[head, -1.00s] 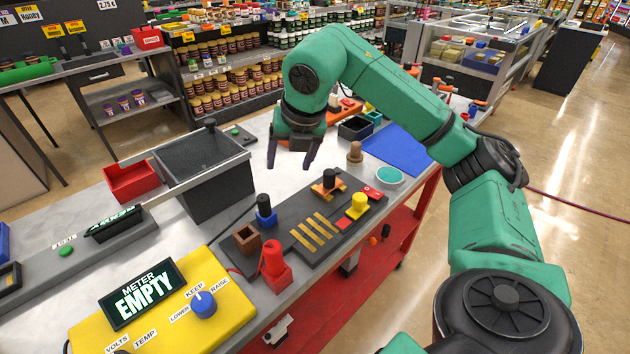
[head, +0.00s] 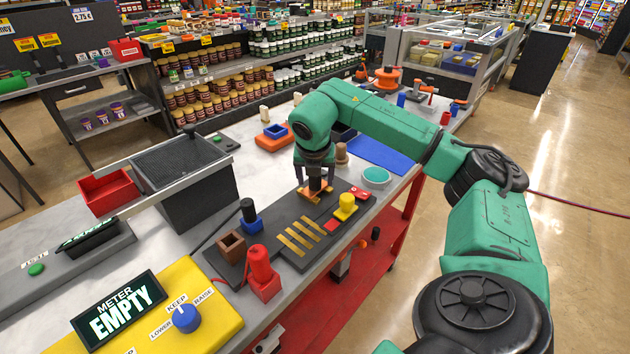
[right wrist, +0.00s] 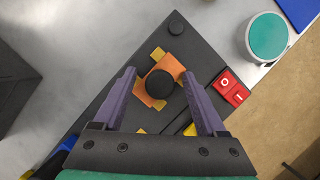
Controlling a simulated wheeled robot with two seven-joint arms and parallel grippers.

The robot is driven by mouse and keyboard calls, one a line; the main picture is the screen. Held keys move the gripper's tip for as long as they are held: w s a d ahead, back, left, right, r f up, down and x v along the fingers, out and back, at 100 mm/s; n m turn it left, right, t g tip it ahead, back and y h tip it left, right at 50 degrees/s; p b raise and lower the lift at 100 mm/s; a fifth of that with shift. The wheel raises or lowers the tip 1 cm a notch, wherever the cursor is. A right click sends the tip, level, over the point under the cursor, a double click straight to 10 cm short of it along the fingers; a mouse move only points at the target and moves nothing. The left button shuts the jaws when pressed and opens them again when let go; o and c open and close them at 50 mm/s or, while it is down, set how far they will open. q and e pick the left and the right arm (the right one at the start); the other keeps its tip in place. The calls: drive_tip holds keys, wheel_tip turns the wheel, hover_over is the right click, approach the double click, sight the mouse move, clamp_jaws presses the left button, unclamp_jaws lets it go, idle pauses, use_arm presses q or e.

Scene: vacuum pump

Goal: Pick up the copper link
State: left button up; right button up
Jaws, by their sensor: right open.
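The copper link is an orange piece (head: 310,196) with a black round knob on top, on the dark board (head: 285,228). In the right wrist view the link (right wrist: 172,66) lies between my fingers, its black knob (right wrist: 161,85) midway between them. My right gripper (head: 315,184) points down over the link with its dark purple fingers apart; it is also seen open in the right wrist view (right wrist: 158,74). My left gripper is not in view.
A teal-topped round dish (head: 376,177) stands to the right. A yellow panel (head: 215,327) has a display reading EMPTY.

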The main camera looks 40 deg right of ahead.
clamp_jaws()
wheel_tip(320, 180, up, 11)
drive_tip(key=shift+r, duration=0.15)
wheel_tip(320, 180, up, 9)
drive_tip(key=p, duration=0.5)
